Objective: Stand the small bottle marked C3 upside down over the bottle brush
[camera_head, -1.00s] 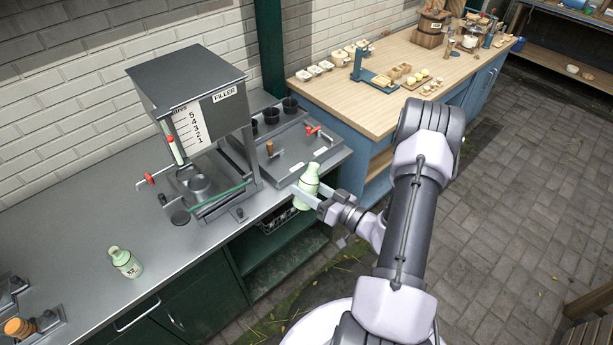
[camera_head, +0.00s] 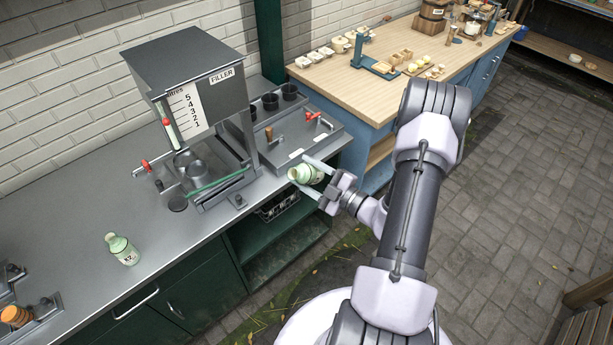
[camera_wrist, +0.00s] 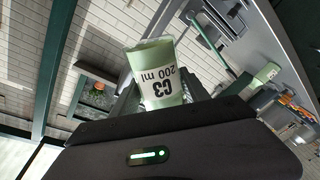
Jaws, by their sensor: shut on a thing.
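The small pale green bottle marked C3 (camera_head: 304,175) is in my gripper (camera_head: 312,178), held in the air in front of the counter edge. It lies tilted, its end pointing left in the head view. In the wrist view the bottle (camera_wrist: 155,62) fills the middle, and its white label reads "C3 200 ml" upside down. My gripper is shut around its body. A small brown upright thing (camera_head: 268,134) stands on the metal tray behind it; I cannot tell whether it is the bottle brush.
The filler (camera_head: 190,85) stands on the grey counter left of my gripper. Black cups (camera_head: 289,91) line the tray's back. A wooden-topped bench (camera_head: 345,100) is at the right. The counter's middle left is clear.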

